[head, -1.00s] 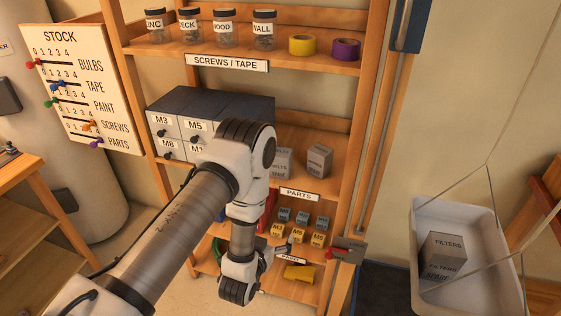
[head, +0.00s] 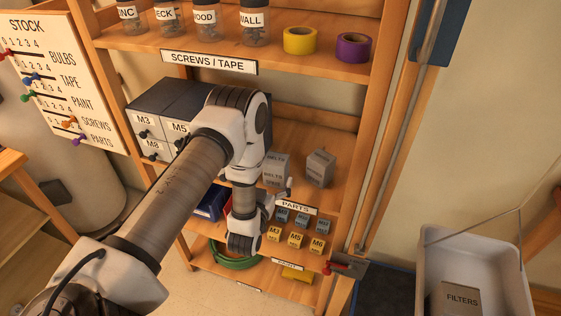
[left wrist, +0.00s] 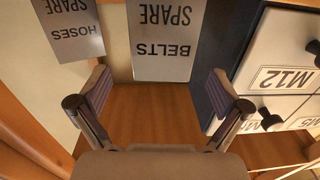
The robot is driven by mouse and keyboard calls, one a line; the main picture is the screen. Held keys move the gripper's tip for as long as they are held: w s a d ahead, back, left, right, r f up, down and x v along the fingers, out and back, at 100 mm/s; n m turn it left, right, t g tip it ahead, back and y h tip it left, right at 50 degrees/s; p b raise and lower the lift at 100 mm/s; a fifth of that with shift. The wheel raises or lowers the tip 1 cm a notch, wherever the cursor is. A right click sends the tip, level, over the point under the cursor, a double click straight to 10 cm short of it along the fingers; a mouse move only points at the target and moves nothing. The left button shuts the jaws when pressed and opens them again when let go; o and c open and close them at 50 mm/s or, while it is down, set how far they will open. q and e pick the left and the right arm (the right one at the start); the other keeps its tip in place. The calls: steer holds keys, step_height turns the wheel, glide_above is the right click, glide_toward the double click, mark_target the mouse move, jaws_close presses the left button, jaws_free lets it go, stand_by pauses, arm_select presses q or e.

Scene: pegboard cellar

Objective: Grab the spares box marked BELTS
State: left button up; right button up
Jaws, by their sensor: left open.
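The grey spares box marked BELTS (head: 275,170) stands on the middle shelf of the rack, partly hidden behind my left arm in the head view. In the left wrist view the BELTS box (left wrist: 165,40) shows upside down, straight ahead and centred between the fingers. My left gripper (left wrist: 158,100) is open and empty, with the box just beyond its fingertips. In the head view the left gripper (head: 284,192) is small and partly hidden by the wrist, just below the box. My right gripper is not in view.
A grey HOSES box (head: 320,168) stands right of BELTS; it also shows in the left wrist view (left wrist: 70,28). The dark drawer cabinet (head: 185,98) is close on the other side. A white tub (head: 430,250) holds a FILTERS box (head: 461,298).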

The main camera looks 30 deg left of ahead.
mark_target(273, 168)
arm_select(q)
steer(key=shift+w+a+r, duration=0.15)
steer(key=shift+w, duration=0.3)
steer(key=shift+w+a+r, duration=0.1)
steer(key=shift+w+r, duration=0.05)
steer(key=shift+r, duration=0.2)
steer(key=x, duration=0.5)
steer(key=shift+a+f+b, duration=0.1)
steer(key=shift+b, duration=0.3)
steer(key=shift+s+r, duration=0.25)
steer(key=c, duration=1.3)
